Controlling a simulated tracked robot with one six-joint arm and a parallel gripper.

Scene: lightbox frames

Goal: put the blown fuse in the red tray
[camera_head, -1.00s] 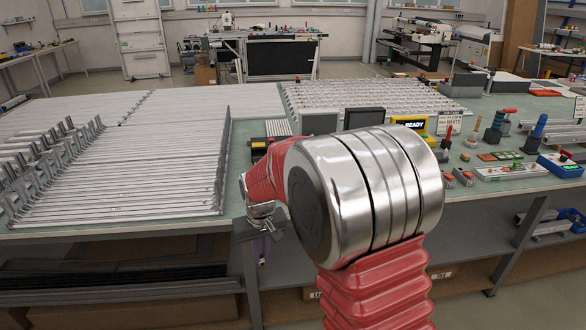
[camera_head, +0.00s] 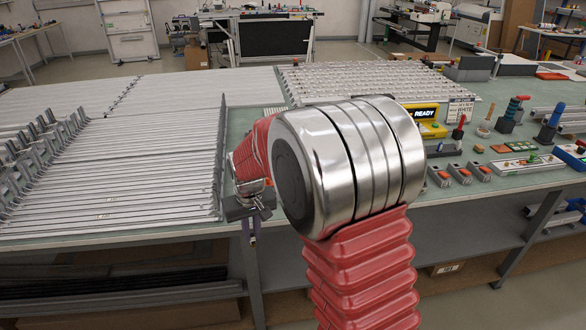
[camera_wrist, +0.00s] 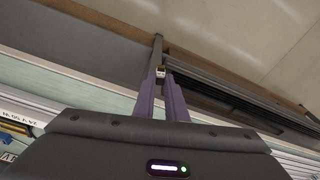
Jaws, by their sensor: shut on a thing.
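My gripper (camera_wrist: 161,76) points down past the bench's front edge, with purple fingers nearly together. Between the fingertips in the wrist view is a small pale piece with a dark part (camera_wrist: 160,72). It is too small to tell for certain that it is the blown fuse. In the head view my gripper (camera_head: 252,232) hangs at the front edge of the bench, left of my red and silver arm, and the held piece cannot be made out there. No red tray can be made out for certain; a flat orange-red piece (camera_head: 551,76) lies at the far right.
The green bench (camera_head: 240,120) carries long metal profiles (camera_head: 120,165) on the left. A yellow READY unit (camera_head: 425,114), red-topped button boxes (camera_head: 461,173) and several upright tools stand on the right. A lower shelf (camera_head: 380,235) runs underneath. My arm hides the bench's middle.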

